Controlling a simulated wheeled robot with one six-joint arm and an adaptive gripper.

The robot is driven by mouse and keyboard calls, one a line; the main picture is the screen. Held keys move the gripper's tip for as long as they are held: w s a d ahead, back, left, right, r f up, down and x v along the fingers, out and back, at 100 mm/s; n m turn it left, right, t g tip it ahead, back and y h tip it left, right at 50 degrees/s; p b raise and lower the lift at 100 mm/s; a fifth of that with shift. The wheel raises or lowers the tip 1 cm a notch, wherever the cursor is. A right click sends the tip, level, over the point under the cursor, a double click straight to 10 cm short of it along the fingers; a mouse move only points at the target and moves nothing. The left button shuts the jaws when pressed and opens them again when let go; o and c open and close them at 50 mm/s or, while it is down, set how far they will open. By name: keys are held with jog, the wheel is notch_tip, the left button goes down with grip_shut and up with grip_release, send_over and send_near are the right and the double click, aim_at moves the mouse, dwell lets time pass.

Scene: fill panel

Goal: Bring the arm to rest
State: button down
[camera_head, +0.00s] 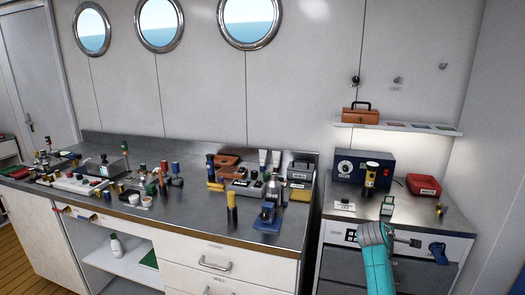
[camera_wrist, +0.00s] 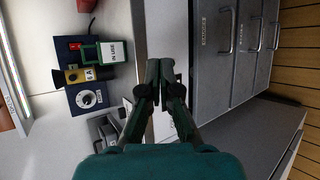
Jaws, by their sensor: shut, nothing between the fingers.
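My gripper (camera_wrist: 160,68) is in the middle of the wrist view. Its two dark fingers are together at the tips with nothing between them. In the head view my teal arm (camera_head: 377,262) is in front of the right-hand cabinet, near its top edge. I cannot clearly make out the fingertips there. The blue panel box (camera_head: 347,166) with a dial stands at the back of that cabinet's top. It also shows at the left of the wrist view (camera_wrist: 88,98). A yellow and black cylinder (camera_head: 370,178) is at the box's front.
A wall shelf (camera_head: 400,128) holds an orange toolbox (camera_head: 360,114). The long bench (camera_head: 215,215) at left is crowded. Grey drawers (camera_wrist: 215,45) are right of the fingers in the wrist view.

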jog(key=s+a+f+m+t+y, duration=0.1)
jog(key=s+a+f, duration=0.3)
jog(key=s+f, duration=0.35)
jog(key=s+a+f+t+y, duration=0.1)
jog(key=s+a+f, duration=0.3)
jog(key=s+f, duration=0.3)
jog(key=s+a+f+m+t+y, duration=0.1)
jog(key=s+a+f+y, duration=0.1)
jog(key=s+a+f, duration=0.55)
jog(key=s+a+f+m+y, duration=0.15)
jog(key=s+f, duration=0.35)
jog(key=s, duration=0.5)
jog(key=s+a+r+m+t+y, duration=0.1)
jog(key=s+a+r+m, duration=0.15)
jog(key=s, duration=0.75)
jog(key=s+a+r+m+t+y, duration=0.1)
jog(key=s+a+r, duration=0.15)
jog(key=s, duration=0.85)
jog(key=s+a+r+m+t, duration=0.1)
jog(key=s+a+r+m, duration=0.2)
jog(key=s+r, duration=1.2)
jog(key=shift+s+r+m+t+y, duration=0.4)
jog(key=shift+m+y, duration=0.05)
jog(key=shift+m, duration=0.55)
